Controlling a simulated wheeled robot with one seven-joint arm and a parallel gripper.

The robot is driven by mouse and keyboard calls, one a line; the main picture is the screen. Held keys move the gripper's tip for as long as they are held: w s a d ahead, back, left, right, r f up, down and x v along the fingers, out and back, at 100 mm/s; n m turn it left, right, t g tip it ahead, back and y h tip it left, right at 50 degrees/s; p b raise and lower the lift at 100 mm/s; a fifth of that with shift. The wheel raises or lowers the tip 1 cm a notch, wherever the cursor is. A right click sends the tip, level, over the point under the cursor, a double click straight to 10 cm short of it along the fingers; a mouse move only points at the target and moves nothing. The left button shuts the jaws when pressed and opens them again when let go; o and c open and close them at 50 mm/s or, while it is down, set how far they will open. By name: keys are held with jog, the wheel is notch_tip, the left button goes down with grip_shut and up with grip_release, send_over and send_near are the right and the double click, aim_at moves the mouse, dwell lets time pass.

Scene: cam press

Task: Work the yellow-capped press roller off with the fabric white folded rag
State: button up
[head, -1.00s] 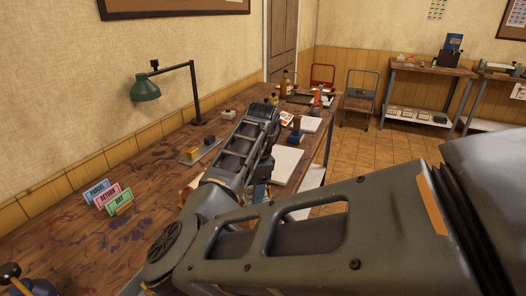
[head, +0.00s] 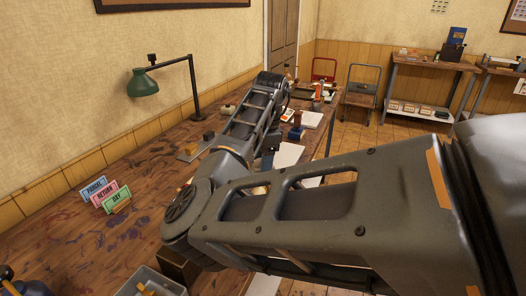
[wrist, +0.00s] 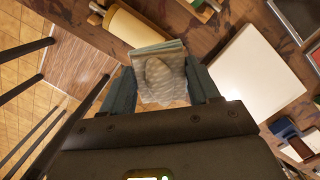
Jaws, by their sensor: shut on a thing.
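My gripper (wrist: 160,88) is shut on the white folded rag (wrist: 162,78), a pale, layered, patterned cloth pad between its two fingers in the wrist view. Just beyond the rag, at upper left, a cream-yellow roller (wrist: 131,32) lies at a slant over the dark wooden table. The rag's far edge is close to the roller; I cannot tell whether they touch.
A white sheet or pad (wrist: 262,72) lies right of the rag. The long stained table (head: 85,245) holds label cards (head: 104,196), a green lamp (head: 143,84) and, near the front, a grey bin (head: 150,284). Dark rails (wrist: 60,115) and floor show at left in the wrist view.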

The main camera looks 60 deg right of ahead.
jog(key=shift+r, duration=1.8)
jog(key=shift+s, duration=0.1)
